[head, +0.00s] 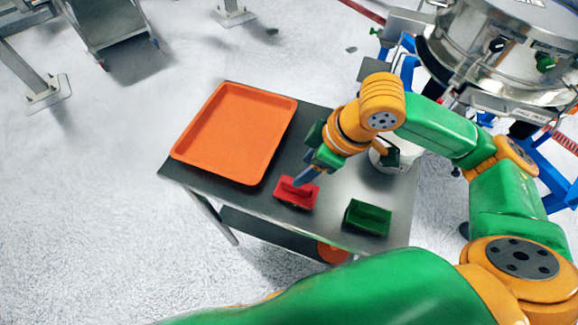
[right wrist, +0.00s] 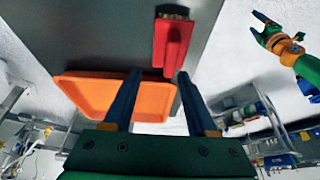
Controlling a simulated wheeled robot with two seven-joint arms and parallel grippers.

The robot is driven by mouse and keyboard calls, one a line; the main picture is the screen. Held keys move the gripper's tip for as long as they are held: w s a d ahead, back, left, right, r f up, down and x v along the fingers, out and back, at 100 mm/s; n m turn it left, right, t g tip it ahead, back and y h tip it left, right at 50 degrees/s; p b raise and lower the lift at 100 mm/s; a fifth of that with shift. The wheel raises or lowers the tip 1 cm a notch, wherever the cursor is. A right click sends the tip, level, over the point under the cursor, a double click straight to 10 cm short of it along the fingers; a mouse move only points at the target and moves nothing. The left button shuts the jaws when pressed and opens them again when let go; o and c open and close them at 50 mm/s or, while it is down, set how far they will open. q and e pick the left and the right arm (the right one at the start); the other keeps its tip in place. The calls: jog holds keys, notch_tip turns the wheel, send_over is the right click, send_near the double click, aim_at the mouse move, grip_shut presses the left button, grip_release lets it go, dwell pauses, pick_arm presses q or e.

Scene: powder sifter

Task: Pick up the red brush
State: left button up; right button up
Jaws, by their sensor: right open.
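The red brush (head: 304,203) lies on the dark top of a metal cart, in front of the orange tray's near corner. In the right wrist view the red brush (right wrist: 162,40) shows at the top, with its raised handle pointing down toward the space between my fingers. My right gripper (head: 303,179) is open just over the brush. Its two fingers (right wrist: 159,76) are apart with nothing held between them. I cannot tell whether they touch the brush.
An orange tray (head: 235,133) covers the cart's far left. A white container (head: 393,160) stands behind my right wrist. A large steel sifter (head: 500,45) stands at the upper right.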

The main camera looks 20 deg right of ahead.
aim_at(303, 187)
jog(key=shift+s+a+f, duration=0.3)
jog(key=shift+s+f, duration=0.15)
jog(key=shift+f, duration=0.1)
jog(key=shift+s+a+f, duration=0.3)
jog(key=shift+s+f, duration=0.1)
jog(key=shift+f, duration=0.15)
jog(key=x, duration=0.3)
jog(key=shift+w+d+f, duration=0.1)
jog(key=shift+w+f, duration=0.05)
jog(key=shift+w, duration=0.1)
jog(key=shift+c, duration=0.2)
pick_arm(q)
jog(key=shift+s+f, duration=0.1)
jog(key=shift+s, duration=1)
pick_arm(e)
grip_shut()
